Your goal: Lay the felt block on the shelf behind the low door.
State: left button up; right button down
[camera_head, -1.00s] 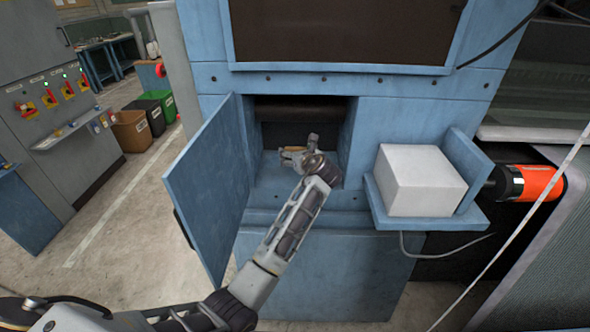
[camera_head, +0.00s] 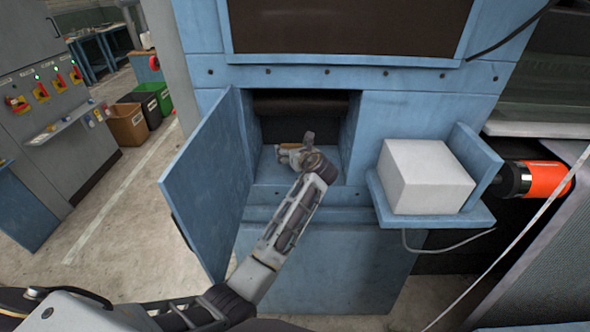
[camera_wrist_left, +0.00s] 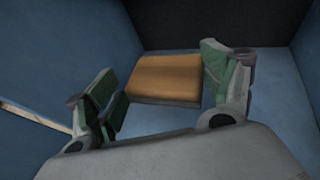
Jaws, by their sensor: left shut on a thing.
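The felt block shows in the left wrist view (camera_wrist_left: 166,79) as an orange-tan slab between my green-padded fingers. My left gripper (camera_head: 293,152) is shut on it, inside the open compartment. In the head view the block is mostly hidden by the gripper. The low door (camera_head: 207,180) stands swung open to the left. The shelf (camera_head: 268,172) is the blue floor of the compartment, below and around the gripper. I cannot tell whether the block touches it. My right gripper is not in view.
A white block (camera_head: 425,176) sits on a blue side ledge (camera_head: 440,220) to the right of the opening. An orange and black cylinder (camera_head: 535,180) sticks out farther right. The compartment walls stand close on both sides of my gripper.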

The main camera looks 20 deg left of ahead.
pick_arm(q)
send_over(293, 174)
jog(key=shift+f, duration=2.25)
jog(key=shift+s, duration=0.1)
jog(key=shift+f, duration=1.9)
jog(key=shift+f, duration=0.2)
jog(key=o, duration=0.9)
jog(key=shift+o, duration=0.2)
jog(key=shift+r, duration=0.2)
